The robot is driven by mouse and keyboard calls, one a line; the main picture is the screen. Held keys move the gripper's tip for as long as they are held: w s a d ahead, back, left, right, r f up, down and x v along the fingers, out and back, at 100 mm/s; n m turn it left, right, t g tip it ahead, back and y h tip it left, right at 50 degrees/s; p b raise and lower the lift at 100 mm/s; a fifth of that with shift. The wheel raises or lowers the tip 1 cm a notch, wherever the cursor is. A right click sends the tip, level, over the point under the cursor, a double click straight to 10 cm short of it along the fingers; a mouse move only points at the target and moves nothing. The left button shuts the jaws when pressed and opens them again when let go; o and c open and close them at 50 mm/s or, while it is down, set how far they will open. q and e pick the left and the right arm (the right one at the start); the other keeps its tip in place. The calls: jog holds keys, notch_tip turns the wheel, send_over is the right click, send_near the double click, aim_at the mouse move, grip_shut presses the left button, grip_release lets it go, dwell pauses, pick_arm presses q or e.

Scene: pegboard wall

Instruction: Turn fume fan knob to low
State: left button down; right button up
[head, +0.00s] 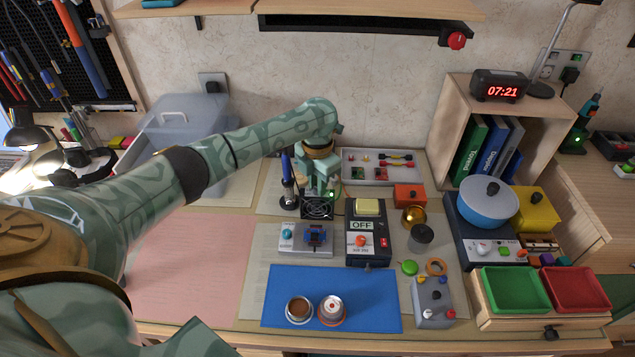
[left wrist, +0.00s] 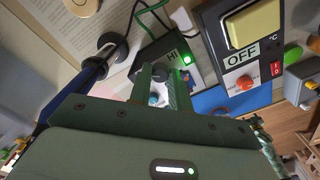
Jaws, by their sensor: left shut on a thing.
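The fume fan (head: 317,210) is a black box with a round grille, standing at the back middle of the desk. A green light glows at its top right. My left gripper (head: 318,190) reaches down onto the top of the fan and hides the knob in the head view. In the left wrist view, the fan's dark panel (left wrist: 178,43) shows a "HI" mark and a lit green light (left wrist: 186,60). There the left gripper (left wrist: 157,72) is shut at the knob's place, its fingers mostly covering the knob. Its pointer direction cannot be seen. My right gripper is not in view.
A soldering iron stand (head: 289,200) is close left of the fan. A black hot-plate unit marked OFF (head: 362,250) stands close right. A parts tray (head: 370,178) lies behind.

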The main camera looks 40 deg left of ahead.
pick_arm(q)
jog(key=shift+f, duration=0.1)
jog(key=c, duration=1.3)
grip_release()
notch_tip(320, 180, up, 16)
jog(key=p, duration=0.6)
jog(key=shift+r, duration=0.2)
